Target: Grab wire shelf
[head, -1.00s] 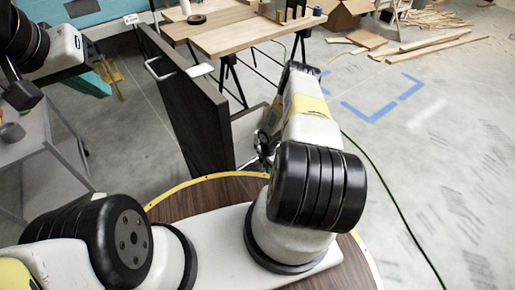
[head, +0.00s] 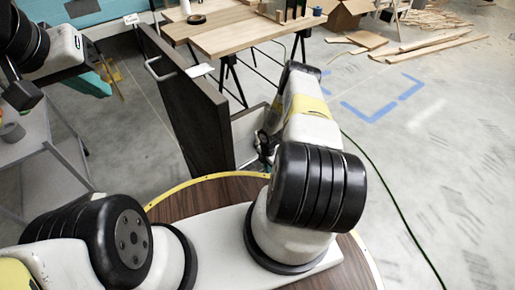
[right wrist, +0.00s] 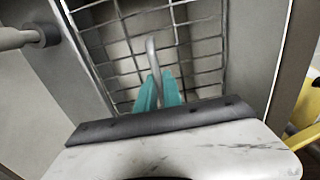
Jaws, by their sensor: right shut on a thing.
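The wire shelf (right wrist: 118,38) is a grid of thin grey wires between pale walls in the right wrist view. My right gripper (right wrist: 160,90) has teal fingertips close together at the grid, shut on a curved grey wire (right wrist: 151,55) of the shelf. In the head view my right arm reaches down to the open cabinet (head: 248,132). The arm and the door hide the shelf there. My left arm shows at the upper left, with dark parts at its end (head: 22,95).
A dark door (head: 190,110) with a white handle stands open left of the cabinet. A round wood-look top with a yellow edge (head: 205,183) lies in front. A wooden table (head: 235,40) stands behind. A green cable (head: 385,190) crosses the free floor at right.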

